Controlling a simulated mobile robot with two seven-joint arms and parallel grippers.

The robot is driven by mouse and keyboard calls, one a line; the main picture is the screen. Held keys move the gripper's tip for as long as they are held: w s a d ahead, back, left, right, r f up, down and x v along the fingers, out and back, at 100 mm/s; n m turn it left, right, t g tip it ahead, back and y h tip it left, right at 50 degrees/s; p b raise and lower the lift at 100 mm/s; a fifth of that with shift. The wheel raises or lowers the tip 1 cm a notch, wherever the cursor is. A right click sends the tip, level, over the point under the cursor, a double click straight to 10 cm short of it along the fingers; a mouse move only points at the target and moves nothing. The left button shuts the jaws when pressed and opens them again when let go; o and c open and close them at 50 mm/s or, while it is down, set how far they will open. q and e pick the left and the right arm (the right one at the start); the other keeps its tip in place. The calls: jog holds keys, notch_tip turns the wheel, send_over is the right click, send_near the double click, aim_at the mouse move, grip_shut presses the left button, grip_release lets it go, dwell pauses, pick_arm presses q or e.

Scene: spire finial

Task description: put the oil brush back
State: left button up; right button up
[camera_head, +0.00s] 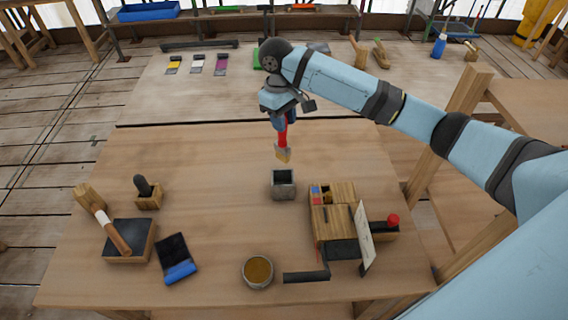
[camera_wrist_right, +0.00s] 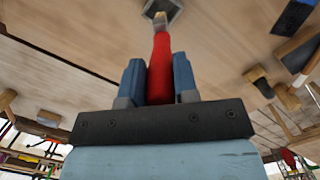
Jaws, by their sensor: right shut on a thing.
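My right gripper (camera_head: 281,122) is shut on the red handle of the oil brush (camera_head: 283,142). The brush hangs upright with its pale bristles down, above and slightly behind a small grey square pot (camera_head: 283,184). In the right wrist view the red handle of the brush (camera_wrist_right: 160,65) sits between the two blue fingers, my right gripper (camera_wrist_right: 159,80), and the bristles overlap the dark square pot (camera_wrist_right: 174,12). A gap shows between the bristles and the pot in the head view. My left gripper is not in view.
A wooden box (camera_head: 333,220) with a card and a red knob stands right of the pot. A round tin of amber stuff (camera_head: 258,271) is in front. The table's middle left is clear.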

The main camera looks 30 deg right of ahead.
aim_at(284, 158)
notch_tip(284, 158, down, 10)
jog(key=shift+p, duration=0.4)
jog(key=shift+d+f, duration=0.1)
jog(key=shift+f, duration=2.05)
jog(key=o, duration=0.9)
jog(key=shift+f, duration=0.1)
jog(key=r, duration=0.3)
jog(key=w+r, duration=0.1)
jog(key=r, duration=0.3)
jog(key=r+b, duration=0.1)
jog(key=r, duration=0.3)
jog(key=shift+w+a, duration=0.2)
jog(key=shift+a, duration=0.05)
jog(key=shift+r, duration=0.6)
